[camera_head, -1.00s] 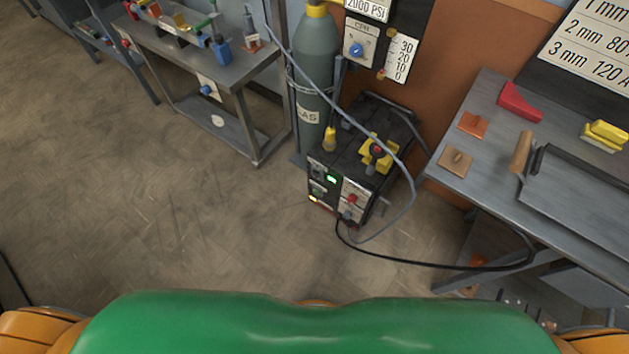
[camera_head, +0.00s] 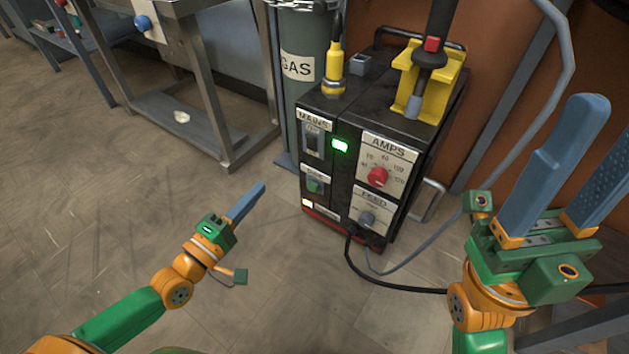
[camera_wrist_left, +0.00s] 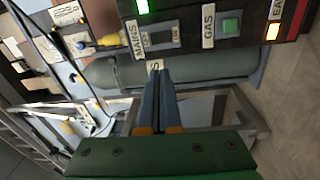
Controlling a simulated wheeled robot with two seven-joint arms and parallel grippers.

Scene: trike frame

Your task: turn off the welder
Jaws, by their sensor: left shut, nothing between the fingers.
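The welder (camera_head: 341,185) is a black box with a front panel. Its MAINS rocker switch (camera_head: 312,143) is at the upper left of the panel, beside a lit green lamp (camera_head: 340,146). Below it is a green GAS button (camera_head: 314,186). A red AMPS knob (camera_head: 378,177) and a grey FEED knob (camera_head: 367,218) are on the right. My left gripper (camera_head: 262,187) is shut and empty, left of the panel and apart from it. In the left wrist view the switch (camera_wrist_left: 160,38) lies beyond the shut fingertips (camera_wrist_left: 158,73). My right gripper (camera_head: 603,125) is open and empty at the right.
A gas cylinder (camera_head: 297,93) stands behind the welder's left side. A yellow holder (camera_head: 440,85) with a torch is on top of the welder. A black cable (camera_head: 400,288) runs along the floor to the right. A metal table (camera_head: 205,105) is at the left.

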